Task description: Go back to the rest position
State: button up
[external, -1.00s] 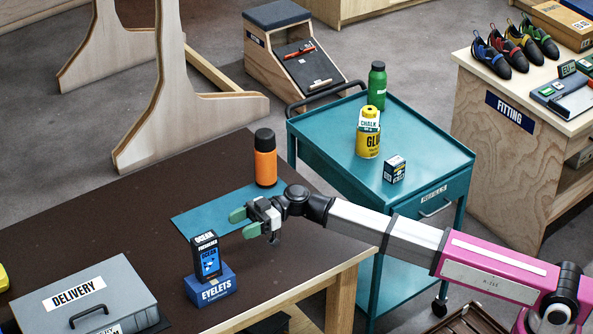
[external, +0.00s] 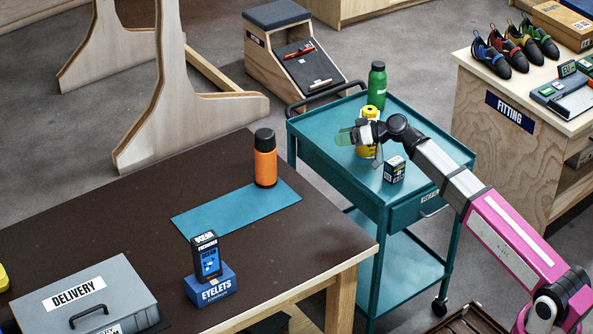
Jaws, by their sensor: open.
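My gripper (external: 353,144) is open and empty. It is in the air over the teal cart (external: 325,150), and in the picture it covers part of the yellow glue bottle (external: 371,112). My pink and silver arm reaches in from the lower right. On the dark table, a small black box with a blue picture (external: 207,257) stands upright on the blue EYELETS box (external: 211,287). I cannot tell how far the gripper is above the cart top.
An orange bottle (external: 265,160) stands at the back of the teal mat (external: 236,209). A grey DELIVERY box (external: 112,283) is at the table's front left. The cart also holds a green bottle (external: 376,86) and a small dark box (external: 395,169). Shoes (external: 491,58) stand on the FITTING counter.

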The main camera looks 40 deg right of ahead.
jog(key=s+d+m+t+h, duration=0.1)
jog(key=s+d+m+h, duration=0.25)
jog(key=d, duration=1.15)
jog(key=s+d+f+m+t+h, duration=0.15)
jog(key=d+m+h, duration=0.3)
jog(key=d, duration=1.05)
jog(key=s+d+r+m+h, duration=0.1)
jog(key=s+d+m+h, duration=0.3)
jog(key=d, duration=1.1)
jog(key=s+d+f+n+g+h, duration=0.1)
jog(key=d+f+g+h, duration=0.7)
jog(key=d+f, duration=1.9)
jog(key=s+a+f+n+g, duration=0.2)
jog(key=s+a+f, duration=0.35)
jog(key=f, duration=0.25)
jog(key=s+a+f+n+g+y, duration=0.1)
jog(key=s+a+f+g+y, duration=0.15)
jog(key=s+a, duration=0.35)
jog(key=s+a+f+n+g+y, duration=0.1)
jog(key=s+a+f, duration=0.25)
jog(key=a, duration=0.45)
jog(key=s+a+f+n+y, duration=0.1)
jog(key=s+a+y, duration=0.1)
jog(key=a, duration=1.6)
jog(key=s+a+f+n+t+y, duration=0.1)
jog(key=s+a+f+y, duration=0.1)
jog(key=a, duration=1.7)
jog(key=shift+s+y, duration=0.5)
jog(key=shift+y, duration=0.15)
